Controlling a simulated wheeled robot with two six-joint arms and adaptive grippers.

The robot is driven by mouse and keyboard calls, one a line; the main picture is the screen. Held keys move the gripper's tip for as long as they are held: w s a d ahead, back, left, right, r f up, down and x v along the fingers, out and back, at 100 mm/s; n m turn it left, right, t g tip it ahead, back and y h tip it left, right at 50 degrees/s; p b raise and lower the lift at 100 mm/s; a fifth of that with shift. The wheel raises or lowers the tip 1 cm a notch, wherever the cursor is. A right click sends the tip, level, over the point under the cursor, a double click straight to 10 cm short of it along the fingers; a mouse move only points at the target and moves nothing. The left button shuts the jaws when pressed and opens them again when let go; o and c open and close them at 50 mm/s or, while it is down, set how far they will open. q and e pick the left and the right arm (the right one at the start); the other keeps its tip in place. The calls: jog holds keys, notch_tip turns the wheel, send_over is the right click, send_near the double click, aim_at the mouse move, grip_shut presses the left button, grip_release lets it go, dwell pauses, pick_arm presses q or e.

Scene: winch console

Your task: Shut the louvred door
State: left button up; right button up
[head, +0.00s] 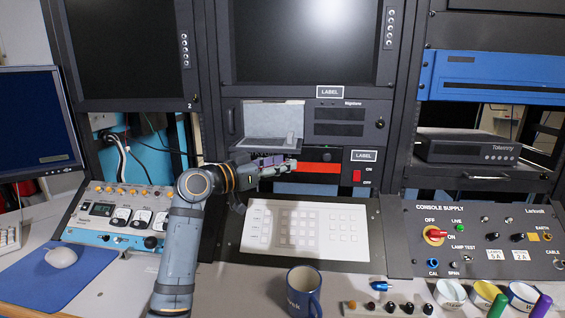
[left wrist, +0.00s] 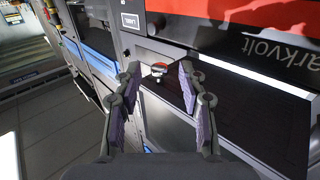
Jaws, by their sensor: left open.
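The louvred door appears as a dark, finely ribbed panel (left wrist: 235,105) in the left wrist view, with a small bright knob (left wrist: 158,70) near one end. In the head view a grey flap (head: 262,146) stands out below a pale, open-looking recess (head: 272,117) in the console; I take it to be this door, standing open. My left gripper (head: 292,165) is just below the flap, in front of the console. In the left wrist view its two fingers (left wrist: 160,67) are apart, with the knob showing between the tips. Contact cannot be told. My right gripper is out of view.
A red strip (head: 318,168) and a red switch (head: 357,176) sit right of the gripper. Below is a white keypad panel (head: 300,228). A blue mug (head: 304,292) stands on the desk in front, with coloured pens (head: 497,306) and small knobs to the right.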

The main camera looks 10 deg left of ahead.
pick_arm(q)
jog(key=shift+w+d, duration=0.3)
jog(key=shift+d, duration=0.05)
grip_shut()
